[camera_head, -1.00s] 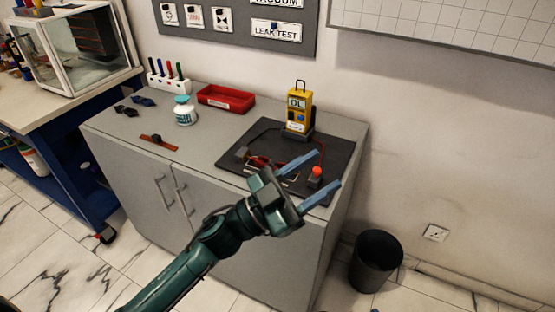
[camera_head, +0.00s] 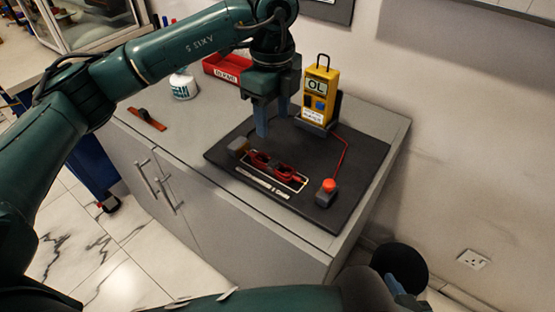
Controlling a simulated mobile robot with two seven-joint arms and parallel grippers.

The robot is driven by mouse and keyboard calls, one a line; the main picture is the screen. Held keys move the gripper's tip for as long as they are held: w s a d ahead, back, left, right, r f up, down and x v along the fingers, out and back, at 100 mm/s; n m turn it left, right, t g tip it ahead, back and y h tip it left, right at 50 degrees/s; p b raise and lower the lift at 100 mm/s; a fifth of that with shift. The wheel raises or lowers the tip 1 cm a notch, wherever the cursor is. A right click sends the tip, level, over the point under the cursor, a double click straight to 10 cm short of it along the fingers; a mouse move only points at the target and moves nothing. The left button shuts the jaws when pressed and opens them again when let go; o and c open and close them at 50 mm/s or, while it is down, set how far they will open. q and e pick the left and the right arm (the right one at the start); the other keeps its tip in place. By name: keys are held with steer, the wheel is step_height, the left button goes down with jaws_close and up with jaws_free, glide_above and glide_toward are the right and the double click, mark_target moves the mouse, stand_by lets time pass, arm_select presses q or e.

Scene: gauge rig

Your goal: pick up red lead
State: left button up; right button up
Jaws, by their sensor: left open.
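A thin red wire (camera_head: 343,155) runs from the yellow meter (camera_head: 317,98), which reads "OL", towards a block with a red button (camera_head: 329,185). My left gripper (camera_head: 272,120) is open, fingers pointing down, above the back left of the mat, apart from the red pieces and holding nothing visible. My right gripper (camera_head: 402,289) shows only partly at the bottom right, in front of the bin; its jaws are unclear.
A red tray (camera_head: 222,68) and a white jar (camera_head: 183,86) stand behind my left arm. A brown strip with a dark piece (camera_head: 147,119) lies at the cabinet's left. A dark bin (camera_head: 399,262) stands on the floor at right.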

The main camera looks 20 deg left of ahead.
mark_target(273, 162)
arm_select(q)
steer(key=f, duration=1.1)
steer(key=shift+s+f, duration=0.25)
steer(key=shift+f, duration=0.15)
steer(key=shift+c, duration=0.4)
jaws_close()
